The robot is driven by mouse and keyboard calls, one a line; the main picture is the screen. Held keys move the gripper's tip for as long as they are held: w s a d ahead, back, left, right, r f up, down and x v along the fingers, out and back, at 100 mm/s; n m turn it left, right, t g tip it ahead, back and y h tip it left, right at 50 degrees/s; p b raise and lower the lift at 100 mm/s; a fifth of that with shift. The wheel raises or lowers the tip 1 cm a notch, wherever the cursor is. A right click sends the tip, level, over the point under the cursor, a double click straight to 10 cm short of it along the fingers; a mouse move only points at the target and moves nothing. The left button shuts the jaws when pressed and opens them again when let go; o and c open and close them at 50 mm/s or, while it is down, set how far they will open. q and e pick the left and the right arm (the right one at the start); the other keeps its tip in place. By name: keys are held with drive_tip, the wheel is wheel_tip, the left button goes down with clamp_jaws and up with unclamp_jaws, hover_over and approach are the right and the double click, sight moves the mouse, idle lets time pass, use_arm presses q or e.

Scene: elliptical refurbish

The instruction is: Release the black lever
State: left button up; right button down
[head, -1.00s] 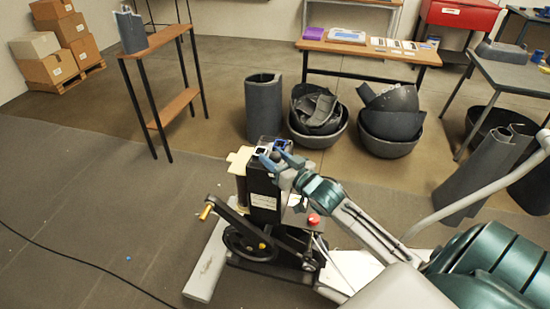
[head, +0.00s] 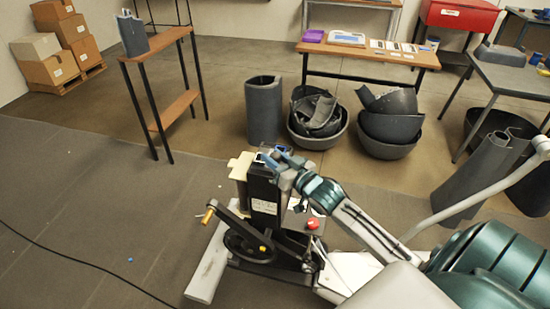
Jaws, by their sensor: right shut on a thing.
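The black machine (head: 263,197) stands on a pale base in the lower middle of the head view, with a crank wheel and a brass-coloured handle (head: 208,216) at its left. My right gripper (head: 274,158) is at the top of the machine, its blue-tipped fingers shut on a small dark part there, which I take to be the black lever. The fingers and the wrist hide most of that part, so its exact position cannot be told. My left gripper is not in view.
A red button (head: 313,222) sits on the machine's right side. Grey bins (head: 390,125) and a grey cylinder (head: 263,110) stand behind it. A narrow wooden shelf (head: 155,45) is at the back left.

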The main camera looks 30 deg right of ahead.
drive_tip(key=c, duration=1.3)
unclamp_jaws()
drive_tip(key=shift+w+r, duration=0.1)
drive_tip(key=shift+r, duration=0.25)
drive_tip(key=shift+o, duration=1.2)
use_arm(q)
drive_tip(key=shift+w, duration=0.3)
use_arm(e)
drive_tip(key=shift+f, duration=0.1)
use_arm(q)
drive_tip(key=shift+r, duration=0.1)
